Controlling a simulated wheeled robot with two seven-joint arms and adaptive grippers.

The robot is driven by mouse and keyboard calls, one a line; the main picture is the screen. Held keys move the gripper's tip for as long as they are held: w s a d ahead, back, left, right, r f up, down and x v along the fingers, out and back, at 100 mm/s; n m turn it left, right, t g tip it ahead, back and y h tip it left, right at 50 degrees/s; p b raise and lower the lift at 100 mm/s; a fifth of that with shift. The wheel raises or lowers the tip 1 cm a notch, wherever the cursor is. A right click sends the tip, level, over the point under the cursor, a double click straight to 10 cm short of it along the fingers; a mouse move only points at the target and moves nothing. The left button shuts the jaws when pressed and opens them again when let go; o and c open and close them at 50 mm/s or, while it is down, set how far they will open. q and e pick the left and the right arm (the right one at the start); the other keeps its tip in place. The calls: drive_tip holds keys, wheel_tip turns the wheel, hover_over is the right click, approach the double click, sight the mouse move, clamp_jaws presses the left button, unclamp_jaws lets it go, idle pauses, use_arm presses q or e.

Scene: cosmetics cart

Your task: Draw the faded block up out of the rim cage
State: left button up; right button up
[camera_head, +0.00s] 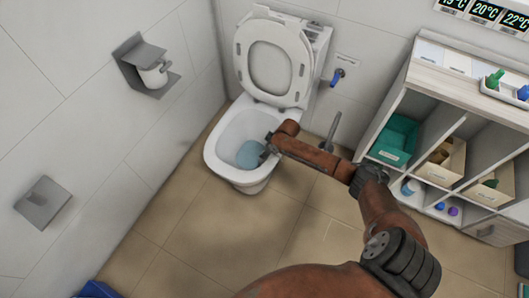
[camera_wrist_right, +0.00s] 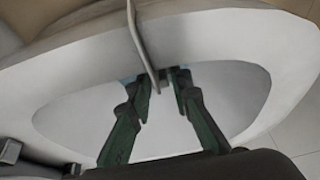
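The white toilet bowl (camera_head: 214,150) stands open with its lid up, and light blue water (camera_head: 250,153) shows inside. My right gripper (camera_head: 268,151) reaches in over the bowl's right side. In the right wrist view, a thin grey strip (camera_wrist_right: 138,38), likely the rim cage's hanger, crosses the rim and runs down between my right fingers (camera_wrist_right: 165,82). The fingers are parted, one on each side of its lower end. Small dark and blue bits show at the fingertips. I cannot make out the cage or the faded block clearly. My left gripper is not in view.
A toilet brush handle (camera_head: 331,131) stands right of the bowl. A shelf unit (camera_head: 432,72) with bins and bottles is at the right. A paper holder (camera_head: 147,66) is on the left wall. The tiled floor in front is clear.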

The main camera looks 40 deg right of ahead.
drive_tip(key=shift+c, duration=0.3)
clamp_jaws()
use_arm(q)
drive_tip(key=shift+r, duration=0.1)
use_arm(e)
drive_tip(key=shift+r, duration=0.1)
use_arm(q)
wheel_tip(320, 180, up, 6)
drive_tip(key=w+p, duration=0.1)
drive_tip(key=p, duration=0.4)
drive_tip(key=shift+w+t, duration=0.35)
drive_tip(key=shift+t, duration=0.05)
use_arm(e)
drive_tip(key=shift+r, duration=3.45)
drive_tip(key=shift+r+p, duration=0.55)
drive_tip(key=shift+p, duration=0.05)
use_arm(q)
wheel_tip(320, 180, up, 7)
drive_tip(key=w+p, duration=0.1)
drive_tip(key=p, duration=0.4)
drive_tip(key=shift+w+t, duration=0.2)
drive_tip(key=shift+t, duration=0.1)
use_arm(e)
wheel_tip(320, 180, up, 7)
